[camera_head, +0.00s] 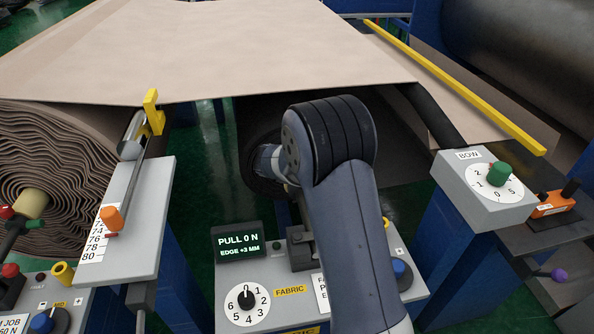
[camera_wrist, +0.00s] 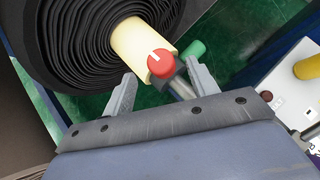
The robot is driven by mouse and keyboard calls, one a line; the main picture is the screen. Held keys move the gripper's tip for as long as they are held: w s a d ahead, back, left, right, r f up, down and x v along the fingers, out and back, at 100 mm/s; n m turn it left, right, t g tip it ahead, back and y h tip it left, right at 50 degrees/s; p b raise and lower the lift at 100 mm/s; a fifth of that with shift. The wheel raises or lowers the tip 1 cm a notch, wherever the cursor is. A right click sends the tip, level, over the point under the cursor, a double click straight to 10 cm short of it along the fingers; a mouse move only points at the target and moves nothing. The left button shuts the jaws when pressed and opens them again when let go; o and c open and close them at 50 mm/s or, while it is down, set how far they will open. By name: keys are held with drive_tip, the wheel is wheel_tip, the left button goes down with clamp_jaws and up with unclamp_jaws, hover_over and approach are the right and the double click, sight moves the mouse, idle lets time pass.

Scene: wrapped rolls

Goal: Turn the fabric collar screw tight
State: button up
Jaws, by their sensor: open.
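In the wrist view, a red screw knob (camera_wrist: 161,63) with a white line on its face sits at the end of a cream core (camera_wrist: 131,42). The core runs through a dark wound roll (camera_wrist: 62,50). A green handle end (camera_wrist: 194,49) shows just right of the knob, with a grey rod below. My gripper (camera_wrist: 161,70) is open, one finger to each side of the knob and apart from it in the picture; I cannot tell the depth between them. In the head view my arm hides the gripper and knob, and only part of the dark roll (camera_head: 250,150) shows.
The fabric panel's display (camera_head: 238,243) reads PULL 0 N, EDGE +3 MM; its dial (camera_head: 246,302) points to 0. A bow box (camera_head: 484,190) stands right. A brown roll (camera_head: 45,165) and a scale plate (camera_head: 125,220) stand left. A beige sheet (camera_head: 200,50) stretches above.

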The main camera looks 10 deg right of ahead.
drive_tip(key=shift+p+x, duration=0.3)
drive_tip(key=shift+x, duration=2.35)
drive_tip(key=shift+r, duration=0.1)
drive_tip(key=c, duration=1)
